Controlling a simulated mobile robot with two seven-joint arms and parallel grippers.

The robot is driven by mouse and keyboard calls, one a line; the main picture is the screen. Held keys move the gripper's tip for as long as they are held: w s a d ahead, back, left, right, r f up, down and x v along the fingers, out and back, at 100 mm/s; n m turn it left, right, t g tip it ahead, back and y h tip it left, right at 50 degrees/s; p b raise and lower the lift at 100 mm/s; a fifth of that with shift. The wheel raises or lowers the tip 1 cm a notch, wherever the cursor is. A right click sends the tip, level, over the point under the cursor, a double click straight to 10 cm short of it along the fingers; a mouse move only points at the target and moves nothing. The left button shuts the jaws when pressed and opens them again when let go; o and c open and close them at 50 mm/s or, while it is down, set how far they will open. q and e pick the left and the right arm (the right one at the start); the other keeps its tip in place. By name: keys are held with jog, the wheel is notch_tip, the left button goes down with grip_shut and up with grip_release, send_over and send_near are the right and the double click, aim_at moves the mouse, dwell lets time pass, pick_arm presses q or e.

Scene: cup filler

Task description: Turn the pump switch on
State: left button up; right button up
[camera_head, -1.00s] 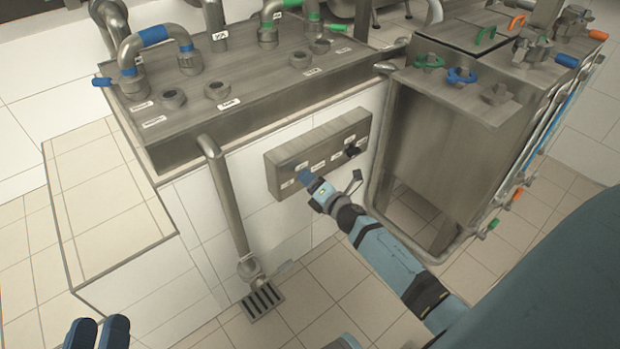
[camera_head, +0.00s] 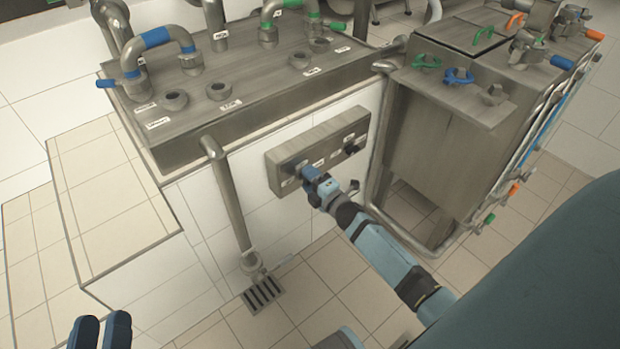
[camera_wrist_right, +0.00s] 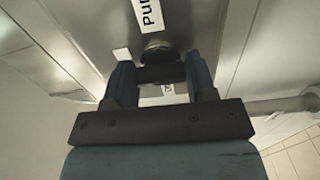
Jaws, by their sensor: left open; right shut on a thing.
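The pump switch (camera_wrist_right: 158,53) is a dark round knob on the grey switch panel (camera_head: 335,137), beside a label partly reading "pum" in the right wrist view. My right gripper (camera_wrist_right: 161,73) has one blue finger on each side of the knob and is shut on it. In the head view the right gripper (camera_head: 305,168) is at the left end of the panel and hides most of the switch. Which way the switch is set cannot be told. My left gripper (camera_head: 102,332) is open and empty at the bottom left, far from the panel.
A second black knob (camera_head: 351,146) sits at the panel's right end. A vertical drain pipe (camera_head: 229,195) stands left of the panel above a floor grate (camera_head: 263,292). A steel tank frame (camera_head: 455,135) with valves stands close on the right. Tiled floor is free in front.

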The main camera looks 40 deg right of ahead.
pick_arm(q)
jog(key=shift+w, duration=0.1)
pick_arm(e)
jog(key=o, duration=0.9)
pick_arm(q)
jog(key=shift+r, duration=0.3)
pick_arm(e)
jog(key=shift+o, duration=0.2)
pick_arm(q)
jog(key=f+p, duration=0.1)
jog(key=a+f+g+y, duration=0.1)
jog(key=f, duration=0.1)
jog(key=f+g+y+p, duration=0.1)
jog(key=f, duration=0.1)
jog(key=shift+a+f+p, duration=0.2)
jog(key=shift+a+p, duration=0.15)
pick_arm(e)
jog(key=s+d, duration=0.1)
jog(key=s, duration=1.2)
jog(key=shift+s, duration=0.4)
pick_arm(q)
jog(key=shift+r, duration=0.35)
